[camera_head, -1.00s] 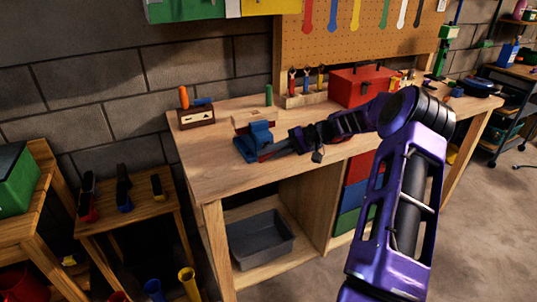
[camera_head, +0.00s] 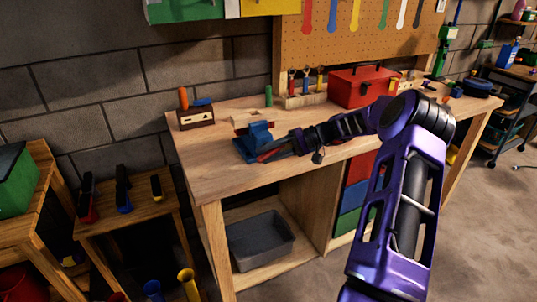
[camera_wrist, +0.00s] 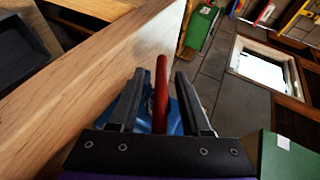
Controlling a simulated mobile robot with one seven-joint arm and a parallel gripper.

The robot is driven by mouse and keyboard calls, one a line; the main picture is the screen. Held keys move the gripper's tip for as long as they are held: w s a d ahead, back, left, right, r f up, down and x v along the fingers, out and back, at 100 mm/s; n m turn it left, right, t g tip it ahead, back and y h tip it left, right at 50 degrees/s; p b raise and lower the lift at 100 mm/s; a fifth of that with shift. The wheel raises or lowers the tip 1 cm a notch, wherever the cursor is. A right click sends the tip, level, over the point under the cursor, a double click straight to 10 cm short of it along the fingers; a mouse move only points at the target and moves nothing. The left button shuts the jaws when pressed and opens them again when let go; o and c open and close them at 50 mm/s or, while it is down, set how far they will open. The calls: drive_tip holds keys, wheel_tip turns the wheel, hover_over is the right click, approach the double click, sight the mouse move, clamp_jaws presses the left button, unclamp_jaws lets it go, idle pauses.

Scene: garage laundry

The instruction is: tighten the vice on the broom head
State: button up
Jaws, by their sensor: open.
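The blue vice (camera_head: 256,138) stands on the workbench (camera_head: 206,172) near its front edge. Its red handle bar (camera_head: 268,156) sticks out on the front side. A pale block (camera_head: 244,119), which may be the broom head, is just behind the vice; whether the jaws touch it cannot be seen. My gripper (camera_head: 284,149) is at the handle. In the wrist view, my gripper (camera_wrist: 158,90) is open, with the red handle bar (camera_wrist: 161,88) standing between its two fingers and a gap on each side. The blue vice (camera_wrist: 174,118) is partly hidden behind the fingers.
A small wooden box with an orange-handled tool (camera_head: 195,117) stands left on the bench. A green cylinder (camera_head: 268,96) and a red toolbox (camera_head: 362,87) are at the back. A grey bin (camera_head: 262,240) sits on the shelf below. The bench's left front is clear.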

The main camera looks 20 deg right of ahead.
drive_tip(key=v, duration=1.7)
drive_tip(key=shift+d, duration=0.25)
drive_tip(key=shift+r, duration=0.1)
drive_tip(key=shift+w+a, duration=0.1)
drive_tip(key=shift+a, duration=0.2)
drive_tip(key=c, duration=0.3)
drive_tip(key=a, duration=0.1)
drive_tip(key=w+a+g+h, duration=0.1)
drive_tip(key=a+g, duration=0.1)
drive_tip(key=a, duration=0.1)
drive_tip(key=shift+w+a+f+h, duration=0.1)
drive_tip(key=shift+w+f+h, duration=0.1)
drive_tip(key=shift+w+h, duration=0.15)
clamp_jaws()
drive_tip(key=a+r+n+h+b, duration=0.2)
drive_tip(key=a+r+h, duration=0.9)
drive_tip(key=r+h, duration=0.1)
drive_tip(key=s+d+b+x, duration=0.1)
drive_tip(key=b+x, duration=0.1)
drive_tip(key=x, duration=1.1)
drive_tip(key=shift+d+f+n, duration=0.15)
drive_tip(key=shift+d+n, duration=0.15)
